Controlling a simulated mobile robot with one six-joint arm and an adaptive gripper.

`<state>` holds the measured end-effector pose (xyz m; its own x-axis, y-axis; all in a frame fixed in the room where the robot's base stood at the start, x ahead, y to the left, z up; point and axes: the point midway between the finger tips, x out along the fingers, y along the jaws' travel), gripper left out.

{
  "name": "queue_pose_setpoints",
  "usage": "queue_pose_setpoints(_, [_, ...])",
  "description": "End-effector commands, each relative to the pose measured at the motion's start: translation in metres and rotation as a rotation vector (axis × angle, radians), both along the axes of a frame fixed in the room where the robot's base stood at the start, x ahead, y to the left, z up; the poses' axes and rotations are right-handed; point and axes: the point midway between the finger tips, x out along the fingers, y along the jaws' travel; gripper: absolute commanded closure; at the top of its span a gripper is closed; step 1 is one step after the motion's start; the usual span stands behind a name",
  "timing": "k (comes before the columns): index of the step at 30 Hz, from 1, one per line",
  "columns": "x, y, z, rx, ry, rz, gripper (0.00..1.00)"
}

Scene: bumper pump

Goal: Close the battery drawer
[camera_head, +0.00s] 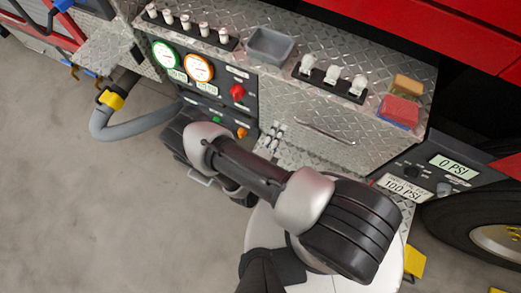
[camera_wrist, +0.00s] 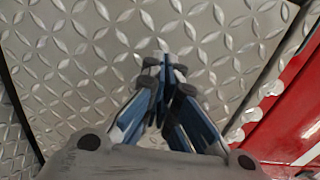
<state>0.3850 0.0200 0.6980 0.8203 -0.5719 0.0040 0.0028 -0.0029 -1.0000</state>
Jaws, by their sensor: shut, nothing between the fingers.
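A diamond-plate front with a long silver bar handle (camera_head: 325,132) faces me in the head view. No label on it is readable, so I cannot tell whether it is the battery drawer. A smaller silver handle (camera_head: 200,180) shows below the gauge panel, beside dark parts of my wrist. What it belongs to is mostly hidden by my arm. In the wrist view my gripper (camera_wrist: 165,70) is shut and empty, its blue-sided fingers together in front of diamond plate (camera_wrist: 75,45). Contact with the plate cannot be told. My gripper is not clearly seen in the head view.
A gauge panel (camera_head: 238,75) with a red knob (camera_head: 237,92) is left of the plate front. A grey tray (camera_head: 270,46), white fittings and sponges (camera_head: 399,110) are on top. A grey hose (camera_head: 120,132) curves at left. Open concrete floor (camera_head: 90,220) lies at lower left.

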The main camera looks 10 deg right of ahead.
Motion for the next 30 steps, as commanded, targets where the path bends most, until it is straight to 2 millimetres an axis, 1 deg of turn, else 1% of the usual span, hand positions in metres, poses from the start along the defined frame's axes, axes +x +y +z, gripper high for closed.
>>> queue_pose_setpoints(1, [-0.008,0.009,0.001,-0.001,0.002,0.012,1.0])
queue_pose_setpoints(6, [-0.032,0.026,0.001,0.001,0.002,0.012,1.0])
queue_pose_setpoints(12, [-0.058,0.042,0.001,0.001,0.002,0.011,1.0])
queue_pose_setpoints(15, [-0.067,0.049,0.0,0.0,0.002,0.01,1.0])
queue_pose_setpoints(21, [-0.077,0.054,0.0,0.0,0.002,0.006,1.0])
queue_pose_setpoints(26, [-0.078,0.056,0.001,0.008,-0.001,-0.002,1.0])
queue_pose_setpoints(29, [-0.074,0.059,0.012,0.06,-0.028,-0.053,1.0])
queue_pose_setpoints(30, [-0.071,0.062,0.02,0.098,-0.048,-0.088,1.0])
